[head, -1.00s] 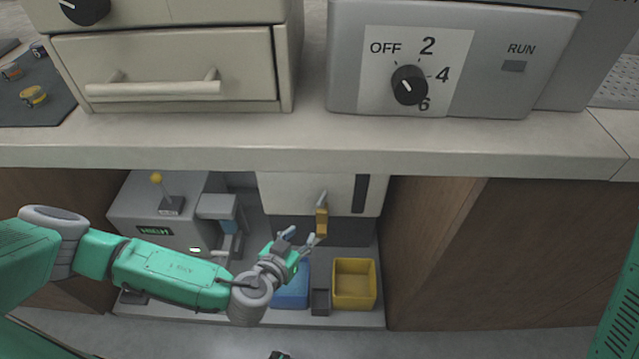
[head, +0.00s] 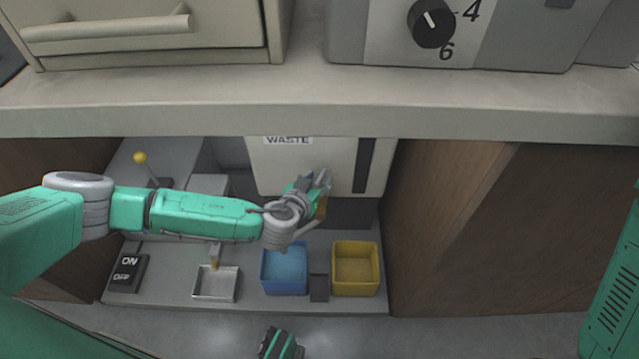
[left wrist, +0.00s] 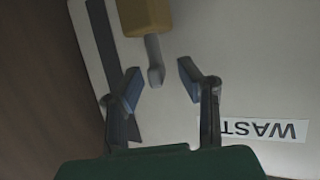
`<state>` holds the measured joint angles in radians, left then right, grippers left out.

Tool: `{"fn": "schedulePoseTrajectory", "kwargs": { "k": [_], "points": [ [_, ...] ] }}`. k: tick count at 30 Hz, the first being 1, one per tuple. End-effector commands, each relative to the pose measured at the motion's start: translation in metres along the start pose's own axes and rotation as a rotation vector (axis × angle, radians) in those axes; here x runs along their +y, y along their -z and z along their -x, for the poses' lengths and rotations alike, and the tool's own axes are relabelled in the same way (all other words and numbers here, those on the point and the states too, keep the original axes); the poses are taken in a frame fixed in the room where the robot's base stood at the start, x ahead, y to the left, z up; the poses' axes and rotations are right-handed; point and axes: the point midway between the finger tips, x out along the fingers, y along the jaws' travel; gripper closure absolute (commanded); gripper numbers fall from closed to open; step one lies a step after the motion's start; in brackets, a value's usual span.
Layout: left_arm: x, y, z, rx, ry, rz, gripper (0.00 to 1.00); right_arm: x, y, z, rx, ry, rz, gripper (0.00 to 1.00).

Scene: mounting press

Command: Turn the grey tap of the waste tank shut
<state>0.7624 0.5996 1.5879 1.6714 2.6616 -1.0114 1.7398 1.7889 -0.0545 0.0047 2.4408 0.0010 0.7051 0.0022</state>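The waste tank (head: 348,150) is a pale box under the counter with a WASTE label and a dark vertical strip. Its tap has a brass-yellow body (head: 321,208), mostly hidden behind my left gripper (head: 315,181) in the head view. In the left wrist view the grey tap lever (left wrist: 154,62) sticks out from the brass body (left wrist: 144,14). My left gripper (left wrist: 158,82) is open there, with one finger on each side of the lever's end. I see a gap on both sides, with no clear contact.
A blue bin (head: 285,272), a small dark block (head: 319,288) and a yellow bin (head: 355,270) stand below the tank. A metal tray (head: 215,285) and an ON/OFF switch (head: 128,272) are left. The counter (head: 420,110) overhangs; a wooden panel (head: 440,210) bounds the right.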

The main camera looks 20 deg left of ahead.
Motion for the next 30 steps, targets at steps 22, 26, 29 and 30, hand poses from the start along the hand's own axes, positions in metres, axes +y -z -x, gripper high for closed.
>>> {"fn": "schedulePoseTrajectory", "kwargs": {
  "k": [22,26,29,30],
  "points": [
    [0.0003,0.0008,-0.0133,0.001,-0.001,0.0,1.0,-0.0001,-0.0001,-0.0065,0.001,0.0,0.0,0.6],
    [-0.0003,0.001,-0.0131,0.001,-0.009,-0.004,1.0,-0.0001,-0.0001,-0.0055,0.001,0.0,0.0,0.6],
    [-0.0009,0.0011,-0.0129,0.0,-0.03,-0.014,1.0,0.0,0.0,-0.0032,0.0,0.0,0.0,0.6],
    [-0.0015,0.0014,-0.0128,0.0,-0.041,-0.02,1.0,0.0,0.0001,-0.002,0.0,0.0,0.0,0.6]
  ]
}}
